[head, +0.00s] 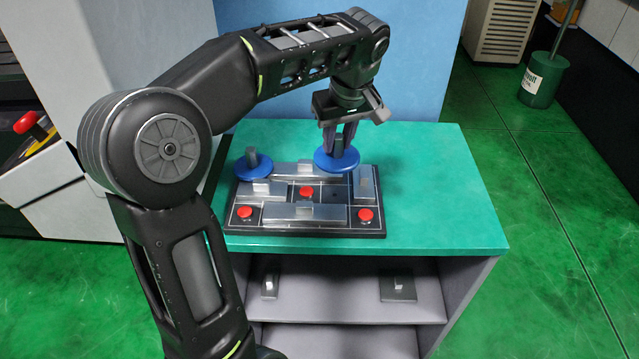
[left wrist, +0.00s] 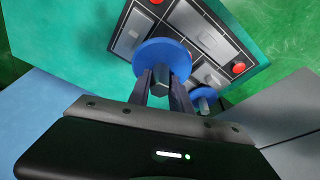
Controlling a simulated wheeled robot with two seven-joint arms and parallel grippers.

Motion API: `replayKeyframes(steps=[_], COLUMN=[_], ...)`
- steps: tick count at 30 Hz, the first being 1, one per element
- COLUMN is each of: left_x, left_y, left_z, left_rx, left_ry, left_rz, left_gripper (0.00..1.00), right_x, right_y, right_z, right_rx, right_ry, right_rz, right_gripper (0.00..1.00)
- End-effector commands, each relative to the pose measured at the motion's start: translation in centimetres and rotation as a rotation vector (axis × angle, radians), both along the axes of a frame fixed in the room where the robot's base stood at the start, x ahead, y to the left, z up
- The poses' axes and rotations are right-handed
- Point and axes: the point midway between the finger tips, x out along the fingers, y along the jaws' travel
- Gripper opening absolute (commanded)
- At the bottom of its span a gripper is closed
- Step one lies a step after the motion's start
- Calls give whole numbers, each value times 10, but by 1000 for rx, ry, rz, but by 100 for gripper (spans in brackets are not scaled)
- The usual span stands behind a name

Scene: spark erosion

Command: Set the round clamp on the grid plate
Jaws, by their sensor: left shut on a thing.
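The round clamp is a blue disc with a grey upright handle (head: 337,160). My left gripper (head: 340,138) is shut on its handle, and the disc is at the back right of the grid plate. It also shows in the left wrist view (left wrist: 161,55), between the fingers. The grid plate (head: 300,231) is a dark board with light lines on the green cabinet top. A second blue disc with a grey handle (head: 254,168) stands at its back left. I cannot tell whether the held disc touches the plate. My right gripper is not in view.
Three red knobs, one of them in the middle (head: 306,192), and several grey blocks (head: 305,211) are on the plate. The cabinet top (head: 430,190) is clear to the right. A lower shelf holds two grey handled pieces, one at the right (head: 398,288).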

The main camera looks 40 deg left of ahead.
Motion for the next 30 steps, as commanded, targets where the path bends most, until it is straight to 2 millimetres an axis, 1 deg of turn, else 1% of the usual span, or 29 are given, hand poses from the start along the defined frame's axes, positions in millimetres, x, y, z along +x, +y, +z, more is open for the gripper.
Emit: replayKeyframes(steps=[3, 6, 9, 20, 23, 27, 30], left_x=[-1, -1, 0, 0, 0, -1, 0], left_y=[1, 0, 0, 0, 0, 0, 0], left_z=[-21, -37, -48, -52, -62, -80, -87], left_rx=[1, 0, 0, 1, 0, 0, 0], left_ry=[3, 1, 0, -1, 2, 2, 0], left_rz=[1, 0, 1, 1, -1, 1, 0], left_gripper=[0, 0, 0, 0, 0, 0, 0], right_x=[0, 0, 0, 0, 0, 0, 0], right_y=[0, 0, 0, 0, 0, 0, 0], right_z=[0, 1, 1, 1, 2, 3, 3], right_rx=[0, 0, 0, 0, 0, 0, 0], right_ry=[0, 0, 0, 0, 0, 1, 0], right_rz=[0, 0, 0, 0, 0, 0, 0], right_gripper=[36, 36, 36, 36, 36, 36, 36])
